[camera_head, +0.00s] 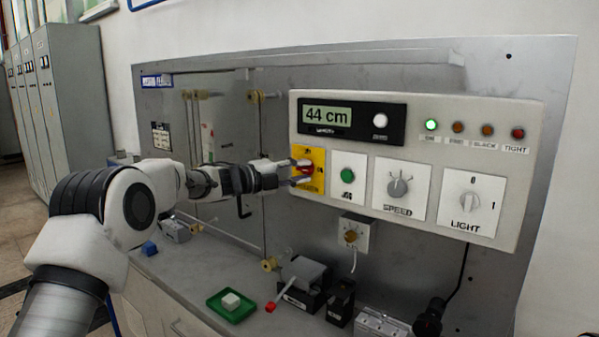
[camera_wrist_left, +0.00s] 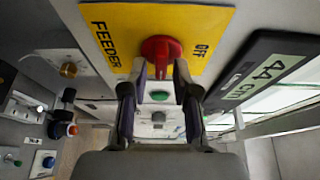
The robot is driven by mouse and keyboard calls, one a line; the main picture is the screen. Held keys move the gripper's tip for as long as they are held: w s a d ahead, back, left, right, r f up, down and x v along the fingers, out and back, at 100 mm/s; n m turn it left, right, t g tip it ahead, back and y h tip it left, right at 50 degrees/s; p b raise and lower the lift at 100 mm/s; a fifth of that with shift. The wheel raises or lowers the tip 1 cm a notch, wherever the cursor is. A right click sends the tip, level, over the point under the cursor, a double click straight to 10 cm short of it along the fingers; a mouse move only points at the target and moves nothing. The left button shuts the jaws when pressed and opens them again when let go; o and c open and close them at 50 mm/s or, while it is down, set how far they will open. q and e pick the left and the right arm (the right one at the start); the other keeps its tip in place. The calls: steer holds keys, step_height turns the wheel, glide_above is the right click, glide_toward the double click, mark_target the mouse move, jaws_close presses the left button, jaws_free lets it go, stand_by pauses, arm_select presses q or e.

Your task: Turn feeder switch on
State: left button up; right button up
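The feeder switch is a red rotary knob (camera_head: 306,167) on a yellow plate (camera_head: 314,184) at the left end of the control panel. The wrist view shows the knob (camera_wrist_left: 161,47) large, on the yellow plate (camera_wrist_left: 112,20) marked FEEDER and OFF. My left gripper (camera_head: 291,173) is at the knob, coming from the left. In the wrist view its two fingers (camera_wrist_left: 160,72) stand apart, one on each side of the knob's grip, with gaps showing; contact cannot be told. Much of the plate's lettering is hidden in the head view. My right gripper is not in view.
The panel (camera_head: 520,130) also has a 44 cm display (camera_head: 327,115), a green button (camera_head: 347,175), speed (camera_head: 398,187) and light (camera_head: 468,202) knobs, and lamps, the leftmost lit green. Below lie a green tray (camera_head: 213,303) and small devices on the bench.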

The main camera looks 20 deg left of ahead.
arm_select(q)
steer(key=v, duration=1.2)
steer(key=shift+w, duration=0.1)
steer(key=shift+a, duration=0.1)
